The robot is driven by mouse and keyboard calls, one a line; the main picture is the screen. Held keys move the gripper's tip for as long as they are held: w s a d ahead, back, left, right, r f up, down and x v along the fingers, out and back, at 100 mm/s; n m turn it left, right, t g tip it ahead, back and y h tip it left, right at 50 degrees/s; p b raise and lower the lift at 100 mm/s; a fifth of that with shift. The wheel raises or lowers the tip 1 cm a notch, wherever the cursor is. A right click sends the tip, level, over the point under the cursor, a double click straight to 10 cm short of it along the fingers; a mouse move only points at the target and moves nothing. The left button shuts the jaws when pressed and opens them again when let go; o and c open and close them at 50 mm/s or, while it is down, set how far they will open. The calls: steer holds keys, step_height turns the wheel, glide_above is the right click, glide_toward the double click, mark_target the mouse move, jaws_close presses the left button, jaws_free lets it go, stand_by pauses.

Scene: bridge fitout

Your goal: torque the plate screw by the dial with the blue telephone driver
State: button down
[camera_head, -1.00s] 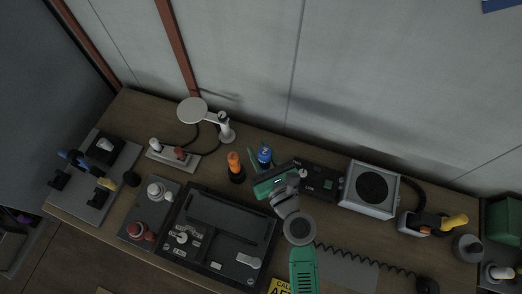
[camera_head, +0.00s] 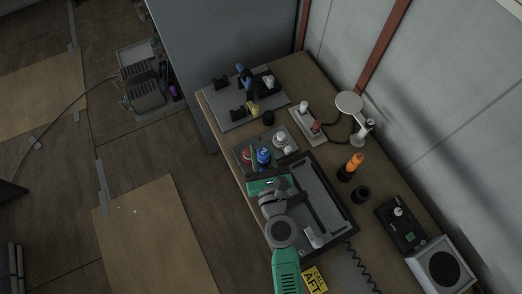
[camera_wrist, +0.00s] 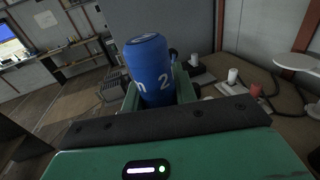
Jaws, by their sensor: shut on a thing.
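The blue driver (camera_head: 263,156), with a white 2 on its handle, is held upright in my gripper (camera_head: 265,172). In the wrist view the blue handle (camera_wrist: 150,72) stands between the green fingers, which are shut on it. Its lower end is hidden. I cannot make out the plate screw or tell which knob is the dial.
An orange-handled driver (camera_head: 352,165) stands in a black holder, with an empty round holder (camera_head: 361,194) beside it. A lamp (camera_head: 349,104), a black box with a knob (camera_head: 402,224) and a speaker (camera_head: 443,268) line the wall side. A grey plate (camera_head: 228,112) carries blue and yellow-handled things.

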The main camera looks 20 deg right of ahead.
stand_by(0.3)
step_height(320, 180, down, 6)
steer(key=b, duration=0.6)
steer(key=shift+f, duration=0.25)
steer(key=shift+f+b, duration=0.4)
steer(key=shift+b, duration=0.2)
stand_by(1.0)
stand_by(2.9)
step_height(320, 180, up, 6)
steer(key=p, duration=0.6)
steer(key=shift+r, duration=0.15)
